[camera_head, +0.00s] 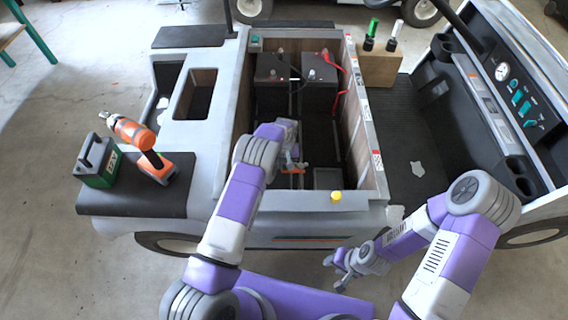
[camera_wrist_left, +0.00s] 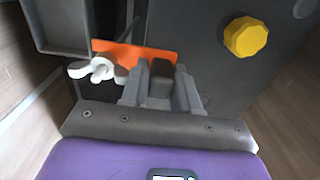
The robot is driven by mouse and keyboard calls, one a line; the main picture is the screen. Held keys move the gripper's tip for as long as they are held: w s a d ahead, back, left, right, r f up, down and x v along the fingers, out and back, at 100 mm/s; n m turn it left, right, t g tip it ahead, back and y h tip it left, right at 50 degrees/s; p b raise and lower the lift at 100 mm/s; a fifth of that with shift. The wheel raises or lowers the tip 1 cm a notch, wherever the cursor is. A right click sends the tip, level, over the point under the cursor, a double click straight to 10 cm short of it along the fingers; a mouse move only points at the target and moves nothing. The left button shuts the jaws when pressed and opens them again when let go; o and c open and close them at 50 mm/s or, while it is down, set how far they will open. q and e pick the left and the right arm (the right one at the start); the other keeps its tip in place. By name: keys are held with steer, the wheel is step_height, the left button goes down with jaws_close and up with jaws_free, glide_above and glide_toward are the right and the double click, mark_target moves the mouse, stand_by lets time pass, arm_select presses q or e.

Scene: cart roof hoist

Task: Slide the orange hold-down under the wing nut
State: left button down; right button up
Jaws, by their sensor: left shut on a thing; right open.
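The orange hold-down (camera_wrist_left: 128,50) is a flat plate in the left wrist view, with my left gripper (camera_wrist_left: 160,88) shut on its right part. The pale wing nut (camera_wrist_left: 100,70) is at the lower left edge of the plate and overlaps it in this view. I cannot tell whether the plate is under the nut. In the head view a bit of the orange hold-down (camera_head: 294,167) shows beside my left gripper (camera_head: 292,158), inside the open cart bay. My right gripper (camera_head: 345,268) is open and empty in front of the cart.
The bay's grey front rim (camera_head: 290,208) carries a yellow knob (camera_head: 336,196), also in the left wrist view (camera_wrist_left: 246,37). Black batteries (camera_head: 318,95) with red cable stand at the back of the bay. An orange drill (camera_head: 150,150) and green box (camera_head: 98,160) stand at left.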

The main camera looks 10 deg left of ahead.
mark_target(286, 162)
arm_select(q)
steer(key=shift+d, duration=0.15)
steer(key=c, duration=0.8)
jaws_free()
steer(key=shift+o, duration=0.2)
steer(key=shift+d, duration=0.25)
steer(key=r+p, duration=0.1)
steer(key=r, duration=0.3)
steer(key=r+p, duration=0.1)
steer(key=r, duration=0.2)
steer(key=shift+a+r+p, duration=0.1)
steer(key=shift+a+p, duration=0.15)
steer(key=shift+p, duration=0.05)
steer(key=shift+a+r, duration=0.25)
